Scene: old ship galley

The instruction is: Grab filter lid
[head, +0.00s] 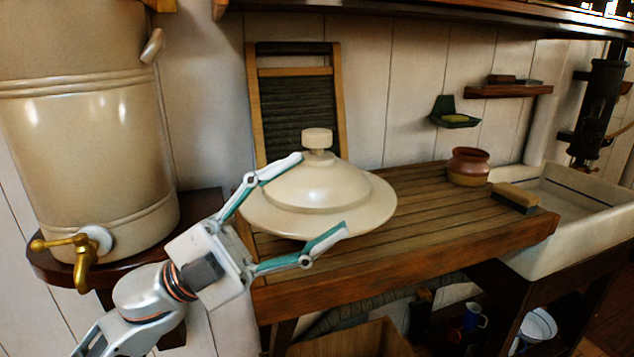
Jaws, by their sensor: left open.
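The filter lid (318,187) is a cream, wide-brimmed dome with a round knob (317,139) on top. It lies on the slatted wooden drainboard (440,217). My left gripper (321,193) is open, its two fingers spread in front of the lid's left side in the head view. One fingertip shows near the knob's left and the other over the lid's front rim. I cannot tell whether either finger touches the lid. The cream filter body (85,140) with a brass tap (78,252) stands on a dark shelf at left. My right gripper is not in view.
A washboard (295,95) leans on the wall behind the lid. A brown pot (468,166) and a brush (515,197) stand at the drainboard's right end, beside a white sink (585,205). A green soap dish (453,113) hangs on the wall. The drainboard right of the lid is clear.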

